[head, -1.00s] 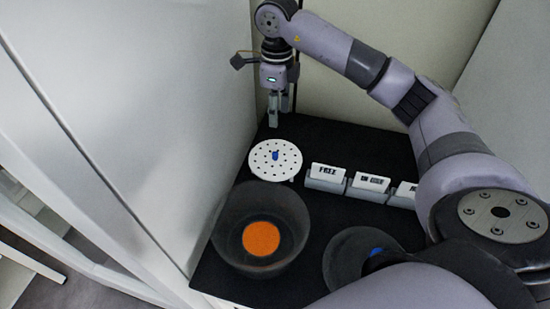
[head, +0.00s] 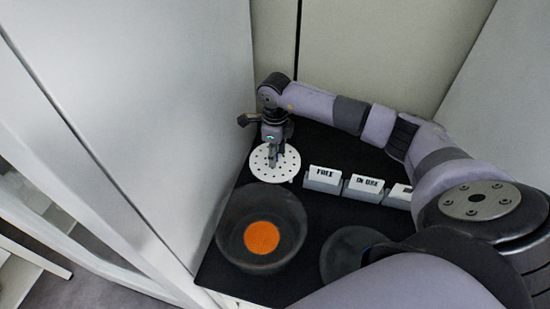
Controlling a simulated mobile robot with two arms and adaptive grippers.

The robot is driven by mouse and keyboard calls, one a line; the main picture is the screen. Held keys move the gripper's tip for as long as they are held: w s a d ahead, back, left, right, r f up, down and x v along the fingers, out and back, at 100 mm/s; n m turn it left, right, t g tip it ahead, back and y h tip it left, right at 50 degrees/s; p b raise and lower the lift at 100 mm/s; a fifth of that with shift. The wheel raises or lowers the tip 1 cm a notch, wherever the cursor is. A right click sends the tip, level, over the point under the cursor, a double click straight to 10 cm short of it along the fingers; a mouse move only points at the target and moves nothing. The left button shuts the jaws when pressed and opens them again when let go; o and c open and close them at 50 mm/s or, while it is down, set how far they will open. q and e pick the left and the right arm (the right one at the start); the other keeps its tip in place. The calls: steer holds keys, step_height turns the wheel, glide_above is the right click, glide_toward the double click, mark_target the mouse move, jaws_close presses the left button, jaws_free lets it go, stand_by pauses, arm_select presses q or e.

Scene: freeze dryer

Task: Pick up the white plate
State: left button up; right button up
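The white plate (head: 264,173) is a round disc with many small holes, at the back left of the black table top in the head view. My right gripper (head: 276,163) points down over the middle of the plate. Its fingers cover the plate's centre, where the blue knob is now hidden. The fingers look close together, but I cannot tell whether they are shut on the knob or just around it. My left gripper is out of view.
A dark bowl (head: 231,215) with an orange disc (head: 261,237) in it stands in front of the plate. Small label holders (head: 323,179) line up to the right. A dark round lid (head: 341,256) lies at the front right. A pale wall (head: 150,110) rises close on the left.

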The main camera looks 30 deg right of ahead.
steer(key=shift+f, duration=0.2)
steer(key=shift+c, duration=0.5)
jaws_close()
